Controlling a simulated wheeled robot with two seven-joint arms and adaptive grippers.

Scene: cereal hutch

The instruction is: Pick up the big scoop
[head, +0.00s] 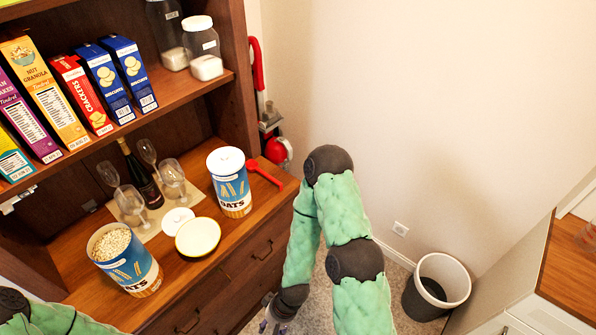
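A red scoop (263,172) lies on the wooden counter of the hutch, at its right end beside a blue oats canister with a white lid (229,181). It is the only scoop I can make out. My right gripper (273,322) hangs low at the bottom edge of the view, in front of the drawers and well below the scoop. It is partly cut off, so its opening is unclear. Only a part of my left arm shows in the bottom left corner; its gripper is out of view.
An open oats canister (138,272), a bowl (198,237), a white lid (178,220), several glasses and a dark bottle (141,177) crowd the counter. Boxes (81,93) and jars (203,50) fill the shelf above. A bin (436,286) stands on the floor at right.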

